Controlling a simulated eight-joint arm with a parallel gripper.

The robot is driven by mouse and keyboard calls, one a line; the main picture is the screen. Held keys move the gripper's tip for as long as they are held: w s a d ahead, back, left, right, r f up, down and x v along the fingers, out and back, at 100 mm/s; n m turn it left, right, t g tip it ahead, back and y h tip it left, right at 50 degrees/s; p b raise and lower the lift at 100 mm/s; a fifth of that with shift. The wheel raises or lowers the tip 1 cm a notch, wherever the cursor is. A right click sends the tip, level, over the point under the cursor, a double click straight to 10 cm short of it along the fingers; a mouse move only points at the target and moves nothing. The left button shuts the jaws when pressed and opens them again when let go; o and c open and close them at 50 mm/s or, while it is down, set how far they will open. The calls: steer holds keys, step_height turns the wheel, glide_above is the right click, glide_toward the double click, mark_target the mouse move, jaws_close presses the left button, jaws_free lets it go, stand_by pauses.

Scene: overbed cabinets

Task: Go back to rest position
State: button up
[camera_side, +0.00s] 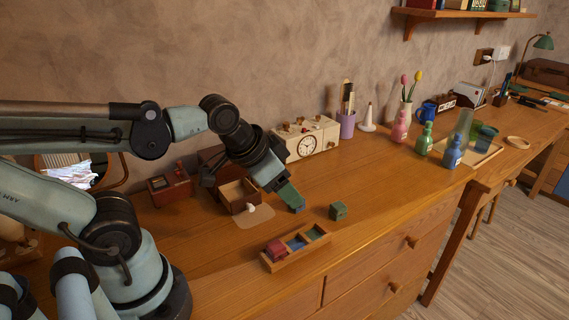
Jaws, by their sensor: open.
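My gripper (294,203) is low over the wooden desk (380,180), pointing down and to the right, open. A green cube (338,211) sits on the desk just right of the fingertips, apart from them. A wooden tray with compartments (296,263) lies in front of the gripper, near the desk's front edge. It shows a red block (276,249) at its left end, with blue and green in its other compartments; I cannot tell whether these are blocks or coloured floors.
An open wooden box (237,195) stands left of the gripper, with a small white object (251,208) before it. A cream clock radio (306,140) and a purple pen cup (346,124) stand behind. Coloured bottles (424,139) stand farther right. The desk between is clear.

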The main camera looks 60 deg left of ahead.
steer(key=shift+w+a+n+t, duration=0.15)
steer(key=shift+n+t, duration=0.15)
steer(key=shift+n, duration=0.5)
